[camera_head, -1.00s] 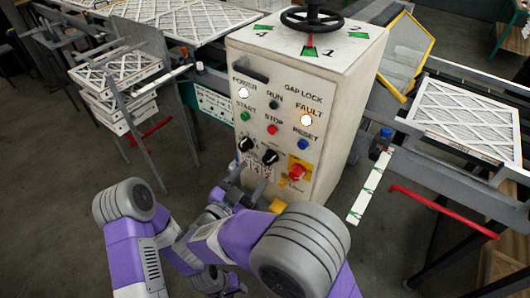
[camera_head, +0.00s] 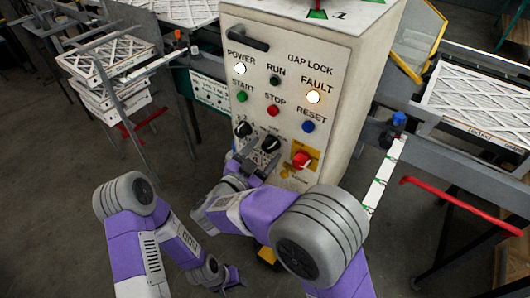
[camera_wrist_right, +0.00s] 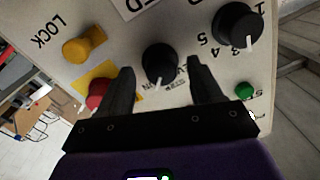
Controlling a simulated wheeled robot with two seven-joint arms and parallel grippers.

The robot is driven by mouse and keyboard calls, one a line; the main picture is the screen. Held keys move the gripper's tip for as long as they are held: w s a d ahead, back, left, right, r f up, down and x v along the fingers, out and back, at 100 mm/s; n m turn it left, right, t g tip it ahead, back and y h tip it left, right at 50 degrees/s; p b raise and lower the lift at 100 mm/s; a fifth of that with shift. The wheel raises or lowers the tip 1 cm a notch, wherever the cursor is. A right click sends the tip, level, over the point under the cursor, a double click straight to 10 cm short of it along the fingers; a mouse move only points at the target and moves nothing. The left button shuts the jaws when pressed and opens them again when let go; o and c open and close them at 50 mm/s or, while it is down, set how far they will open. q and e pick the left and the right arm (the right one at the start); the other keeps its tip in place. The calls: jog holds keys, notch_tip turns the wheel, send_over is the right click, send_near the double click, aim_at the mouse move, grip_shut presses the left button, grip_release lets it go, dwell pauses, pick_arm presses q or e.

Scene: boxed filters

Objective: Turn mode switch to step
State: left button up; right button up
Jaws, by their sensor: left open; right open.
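The mode switch looks to be the black knob (camera_head: 271,143) low in the middle of the panel, left of the red knob. In the right wrist view the black knob (camera_wrist_right: 160,60) has a white pointer line toward the picture's bottom, with small unreadable lettering beside it. My right gripper (camera_head: 259,157) is just in front of the panel, below this knob. In the wrist view its open fingers (camera_wrist_right: 163,68) lie on either side of the knob, with gaps showing; contact is not visible. My left gripper (camera_head: 227,278) is open and empty, low above the floor.
A numbered black knob (camera_head: 243,129) sits close to the left, and a red knob on a yellow plate (camera_head: 302,160) to the right. Buttons and lit lamps are above on the control box (camera_head: 370,70). A red bar (camera_head: 455,205) stands out at right.

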jog(key=shift+w+d, duration=0.35)
jog(key=shift+w, duration=0.15)
jog(key=shift+c, duration=0.2)
jog(key=c, duration=1)
jog(key=shift+r+p, duration=0.1)
jog(key=shift+p, duration=0.55)
jog(key=n+p, duration=0.6)
jog(key=p, duration=0.5)
jog(key=shift+r+n, duration=0.15)
jog(key=shift+n, duration=0.25)
jog(key=shift+f+n+g+p, duration=0.25)
jog(key=shift+n+p, duration=0.65)
jog(key=shift+p, duration=0.55)
